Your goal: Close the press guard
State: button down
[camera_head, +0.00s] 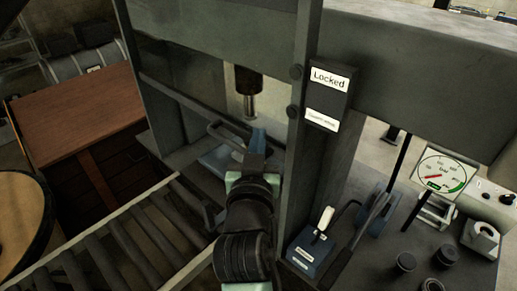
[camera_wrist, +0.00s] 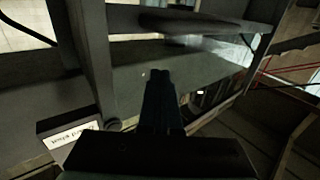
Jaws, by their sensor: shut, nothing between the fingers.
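The press guard appears to be the framed, see-through panel (camera_head: 188,66) between the dark posts of the press in the head view. Its lower rail (camera_head: 180,97) runs across the opening, above the press bed, with a bar-shaped handle (camera_head: 212,127) below it. My gripper (camera_head: 257,142) is in front of the opening, close to the handle; I cannot tell whether they touch. In the wrist view my gripper's dark fingers (camera_wrist: 160,76) are together and hold nothing. They point at a grey rail (camera_wrist: 190,75). The ram (camera_head: 249,92) shows behind the guard.
A dark box labelled "Locked" (camera_head: 332,88) is on the right post. A small switch box (camera_head: 313,248) stands below it, near a lever (camera_head: 355,235). Rollers (camera_head: 110,250) lie at front left, beside a brown table (camera_head: 75,108).

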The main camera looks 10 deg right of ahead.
jog(key=f, duration=0.3)
jog(key=shift+s+a+f+p, duration=0.1)
jog(key=shift+s+f+p, duration=0.2)
jog(key=shift+f, duration=0.1)
notch_tip(320, 180, down, 31)
jog(key=b, duration=2.9)
jog(key=shift+b, duration=0.4)
